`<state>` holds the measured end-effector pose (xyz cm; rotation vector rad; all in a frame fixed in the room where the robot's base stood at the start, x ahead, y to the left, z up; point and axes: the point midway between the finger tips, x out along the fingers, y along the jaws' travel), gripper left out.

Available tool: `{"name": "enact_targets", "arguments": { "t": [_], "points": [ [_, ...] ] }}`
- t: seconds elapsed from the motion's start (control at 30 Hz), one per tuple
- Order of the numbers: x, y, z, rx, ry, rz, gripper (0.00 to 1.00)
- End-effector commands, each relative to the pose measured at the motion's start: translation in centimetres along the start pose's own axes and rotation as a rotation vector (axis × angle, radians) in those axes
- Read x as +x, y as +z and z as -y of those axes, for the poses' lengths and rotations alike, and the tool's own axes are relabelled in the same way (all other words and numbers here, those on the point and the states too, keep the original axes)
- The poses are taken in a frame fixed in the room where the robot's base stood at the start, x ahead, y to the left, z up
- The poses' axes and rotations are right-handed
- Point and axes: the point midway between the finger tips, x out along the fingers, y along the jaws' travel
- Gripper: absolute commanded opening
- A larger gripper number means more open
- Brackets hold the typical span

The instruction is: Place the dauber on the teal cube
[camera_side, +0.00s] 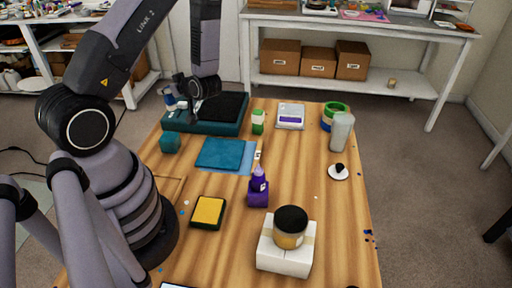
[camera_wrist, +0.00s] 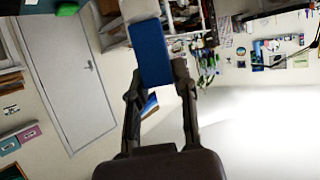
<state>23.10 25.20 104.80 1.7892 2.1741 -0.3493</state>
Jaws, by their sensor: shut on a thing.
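My gripper (camera_side: 182,92) is at the back left of the table, over the dark teal tray. In the wrist view its fingers (camera_wrist: 158,82) are shut on a blue, block-like thing, which I take to be the dauber (camera_wrist: 150,48). In the side view the dauber (camera_side: 169,97) shows as a small blue and white shape beside the fingers, partly hidden. The teal cube (camera_side: 170,143) stands on the table's left edge, in front of the tray and below my gripper. Its top is bare.
The dark teal tray (camera_side: 185,127) is behind the cube. A teal cloth (camera_side: 218,154) lies to its right. A purple bottle (camera_side: 258,181), a yellow sponge (camera_side: 208,210) and a jar on a white box (camera_side: 285,258) stand nearer. The right front table is mostly clear.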

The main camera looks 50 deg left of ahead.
Motion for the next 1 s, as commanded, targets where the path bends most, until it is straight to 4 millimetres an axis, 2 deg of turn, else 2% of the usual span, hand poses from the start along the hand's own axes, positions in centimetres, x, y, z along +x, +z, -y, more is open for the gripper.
{"name": "enact_targets", "arguments": {
  "t": [0.1,0.2,0.3,0.73,1.0],
  "points": [
    [-0.4,-0.2,2.1,-0.047,-0.111,0.0,0.0],
    [-0.5,-0.1,3.1,-0.066,-0.164,-0.001,0.0],
    [-0.1,1.2,3.5,-0.068,-0.185,-0.001,0.0],
    [2.1,6.5,3.5,-0.072,-0.185,-0.002,0.0],
    [2.4,7.1,3.5,-0.074,-0.184,-0.002,0.0]
  ]
}}
